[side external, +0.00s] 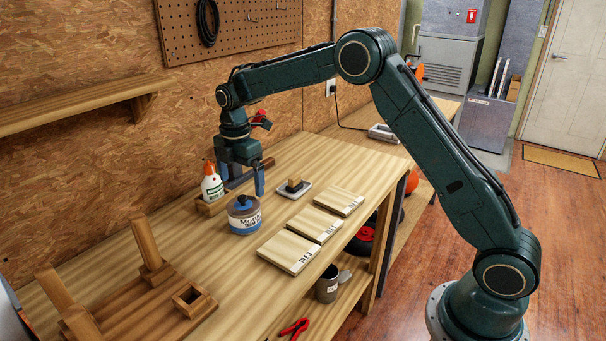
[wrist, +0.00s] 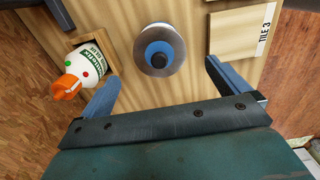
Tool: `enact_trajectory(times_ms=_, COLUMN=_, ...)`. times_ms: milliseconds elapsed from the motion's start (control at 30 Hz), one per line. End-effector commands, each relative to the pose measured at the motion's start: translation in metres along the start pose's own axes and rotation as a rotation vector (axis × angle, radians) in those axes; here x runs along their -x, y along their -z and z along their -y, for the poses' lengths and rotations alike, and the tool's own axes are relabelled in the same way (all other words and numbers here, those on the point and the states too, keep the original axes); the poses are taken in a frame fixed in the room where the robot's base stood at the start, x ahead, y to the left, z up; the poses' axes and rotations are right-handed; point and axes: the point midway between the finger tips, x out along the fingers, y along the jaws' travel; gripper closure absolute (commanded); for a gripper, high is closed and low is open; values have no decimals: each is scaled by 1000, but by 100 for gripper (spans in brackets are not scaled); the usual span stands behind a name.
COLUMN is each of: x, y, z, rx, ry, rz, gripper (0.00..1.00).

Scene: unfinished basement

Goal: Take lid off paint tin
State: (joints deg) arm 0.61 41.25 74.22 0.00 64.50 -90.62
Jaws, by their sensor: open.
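The paint tin (side external: 245,222) stands upright on the workbench, with a white and blue label. My gripper (side external: 241,184) is open and empty, pointing down just behind and above the tin in the side view. In the wrist view my gripper (wrist: 160,78) has one finger on each side of the tin's line, apart from it. The exact height gap is hard to tell.
A white glue bottle (side external: 212,186) with an orange cap stands in a wooden holder close to my gripper. Several pale tiles (side external: 290,250) lie to the right. A small tray with a block (side external: 293,189) lies behind. A wooden frame (side external: 145,290) occupies the left front.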

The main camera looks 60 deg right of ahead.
Motion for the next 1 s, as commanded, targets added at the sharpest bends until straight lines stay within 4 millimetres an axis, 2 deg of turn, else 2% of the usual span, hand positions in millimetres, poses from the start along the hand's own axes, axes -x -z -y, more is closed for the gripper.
enact_trajectory(times_ms=267, x=-5, y=0, z=0, rx=0, ry=2, rz=0, gripper=0)
enact_trajectory(times_ms=700, x=-48, y=1, z=-1, rx=0, ry=3, rz=0, gripper=0)
enact_trajectory(times_ms=1000, x=-52, y=1, z=-1, rx=0, ry=0, rz=0, gripper=0)
